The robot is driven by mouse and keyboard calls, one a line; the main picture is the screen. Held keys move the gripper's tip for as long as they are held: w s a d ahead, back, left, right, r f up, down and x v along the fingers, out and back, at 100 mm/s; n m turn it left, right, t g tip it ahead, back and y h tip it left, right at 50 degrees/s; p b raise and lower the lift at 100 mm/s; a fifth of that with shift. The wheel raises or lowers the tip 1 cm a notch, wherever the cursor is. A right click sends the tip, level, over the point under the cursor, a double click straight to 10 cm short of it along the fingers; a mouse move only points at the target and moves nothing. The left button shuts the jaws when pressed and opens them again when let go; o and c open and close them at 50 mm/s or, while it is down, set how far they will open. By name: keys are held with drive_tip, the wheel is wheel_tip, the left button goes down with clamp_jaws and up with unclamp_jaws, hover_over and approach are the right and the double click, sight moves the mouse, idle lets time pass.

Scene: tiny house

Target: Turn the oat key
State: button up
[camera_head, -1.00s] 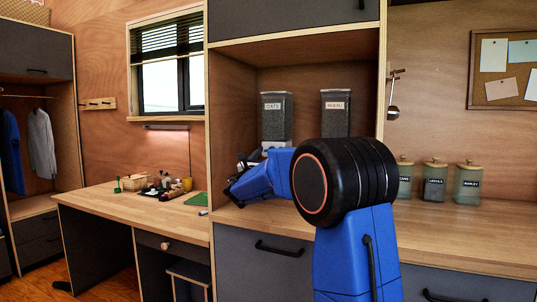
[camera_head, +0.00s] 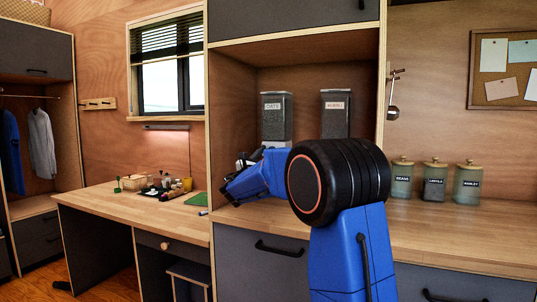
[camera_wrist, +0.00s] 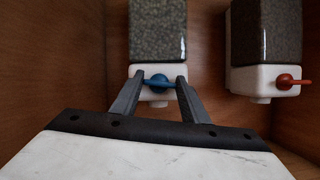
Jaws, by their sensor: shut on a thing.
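The oats dispenser (camera_head: 276,116), a dark clear box labelled OATS, stands in the open cabinet niche. Its blue key (camera_wrist: 158,82) sits on the white base (camera_wrist: 157,97) in the wrist view, with its handle roughly level. My gripper (camera_wrist: 160,82) is shut on the blue key, one finger at each side of it. In the head view the key is hidden and my blue arm covers the lower part of the dispenser.
A muesli dispenser (camera_head: 336,118) stands to the right, with a red key (camera_wrist: 293,80) in the wrist view. Niche walls close in on both sides. Several lidded jars (camera_head: 434,181) stand on the counter farther right. The desk at left holds small items.

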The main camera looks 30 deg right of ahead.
drive_tip(key=shift+r+m+g+y, duration=0.1)
drive_tip(key=shift+m+g+y, duration=0.95)
drive_tip(key=shift+m, duration=4.5)
drive_tip(key=shift+r+m+g+y, duration=0.1)
drive_tip(key=shift+m+g+y, duration=0.95)
drive_tip(key=shift+m, duration=4.45)
drive_tip(key=shift+r+m+g+y, duration=0.15)
drive_tip(key=shift+m+y, duration=1.65)
drive_tip(key=shift+m, duration=3.75)
drive_tip(key=shift+f, duration=0.1)
drive_tip(key=o, duration=1.1)
drive_tip(key=shift+c, duration=0.2)
